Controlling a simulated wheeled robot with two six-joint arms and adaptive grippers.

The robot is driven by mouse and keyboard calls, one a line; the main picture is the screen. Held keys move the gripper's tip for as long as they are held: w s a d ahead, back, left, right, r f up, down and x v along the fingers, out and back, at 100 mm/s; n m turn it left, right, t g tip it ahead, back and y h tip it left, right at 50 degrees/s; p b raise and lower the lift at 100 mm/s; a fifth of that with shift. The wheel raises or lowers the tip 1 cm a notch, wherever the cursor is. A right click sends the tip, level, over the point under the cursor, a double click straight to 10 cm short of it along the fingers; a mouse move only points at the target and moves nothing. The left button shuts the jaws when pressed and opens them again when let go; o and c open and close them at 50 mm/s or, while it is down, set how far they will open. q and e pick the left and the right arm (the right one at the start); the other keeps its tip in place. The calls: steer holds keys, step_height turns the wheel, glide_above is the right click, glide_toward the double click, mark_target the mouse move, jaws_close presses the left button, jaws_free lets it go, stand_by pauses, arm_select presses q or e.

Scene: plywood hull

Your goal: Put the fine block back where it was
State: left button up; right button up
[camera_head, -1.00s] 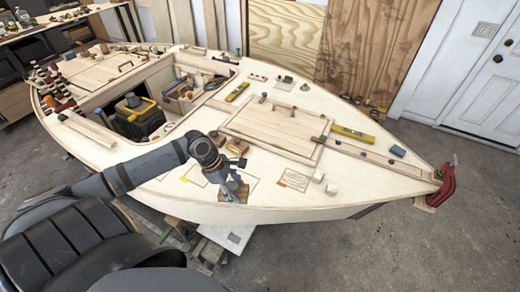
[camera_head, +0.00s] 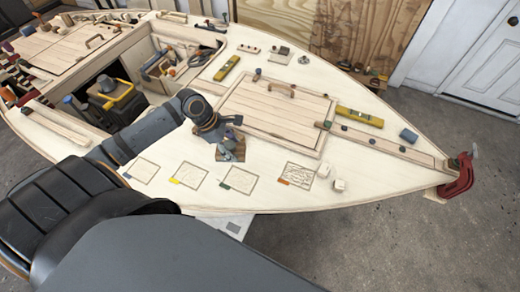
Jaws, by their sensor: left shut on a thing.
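My left gripper (camera_head: 229,141) points down over the deck, just left of the large hatch. It is shut on a small brown block (camera_head: 232,154), which I take to be the fine block; the fingers partly hide it and its label cannot be read. Several outlined rectangles lie in a row on the near deck. The first three look empty; the orange-tabbed one has scribbled markings. I cannot tell whether the block touches the deck. My right gripper is out of view.
Yellow levels (camera_head: 360,117) lie on the deck. An open cockpit with a black and yellow toolbox (camera_head: 113,98) is at left. A red clamp (camera_head: 458,178) grips the bow.

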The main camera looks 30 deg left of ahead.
arm_select(q)
steer(key=w+d+f, duration=0.1)
steer(key=w+f, duration=0.1)
steer(key=w, duration=0.1)
steer(key=w+d+f, duration=0.1)
steer(key=w+f, duration=0.2)
steer(key=w, duration=0.1)
steer(key=w+d+f, duration=0.2)
steer(key=w+f, duration=0.1)
steer(key=w, duration=0.1)
steer(key=shift+f, duration=0.15)
steer(key=shift+w+d+f+b, duration=0.2)
steer(key=shift+w+f+b, duration=0.1)
steer(key=shift+f, duration=0.1)
step_height(320, 180, down, 3)
steer(key=shift+w+r+p, duration=0.1)
steer(key=shift+r+p, duration=0.1)
steer(key=shift+p, duration=0.15)
steer(key=shift+f, duration=0.4)
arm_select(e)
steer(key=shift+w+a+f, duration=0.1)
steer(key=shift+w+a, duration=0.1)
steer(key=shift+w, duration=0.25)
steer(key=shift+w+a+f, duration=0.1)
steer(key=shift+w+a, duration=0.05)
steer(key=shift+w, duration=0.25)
arm_select(q)
steer(key=o, duration=1.3)
